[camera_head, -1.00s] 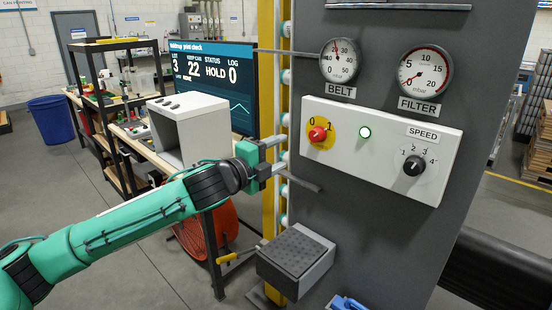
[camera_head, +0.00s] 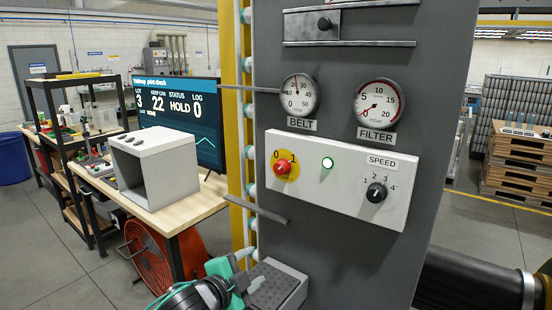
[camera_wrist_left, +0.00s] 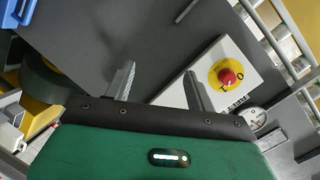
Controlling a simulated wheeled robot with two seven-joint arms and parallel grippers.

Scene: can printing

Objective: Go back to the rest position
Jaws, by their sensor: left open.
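My left gripper (camera_head: 243,266) is low in the head view, in front of the lower part of the grey machine panel, beside a small grey box with a dark ridged top (camera_head: 272,290). In the left wrist view the two fingers of my left gripper (camera_wrist_left: 158,88) stand apart with nothing between them. The red knob also shows in the left wrist view (camera_wrist_left: 228,77), beyond the fingers. My right gripper is not in view.
A belt gauge (camera_head: 299,95) and a filter gauge (camera_head: 379,102) sit above the control box. Left are a workbench (camera_head: 196,211) with a grey open box (camera_head: 158,168), a screen reading HOLD (camera_head: 183,110) and an orange fan (camera_head: 150,257). Stacked pallets (camera_head: 515,165) stand at right.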

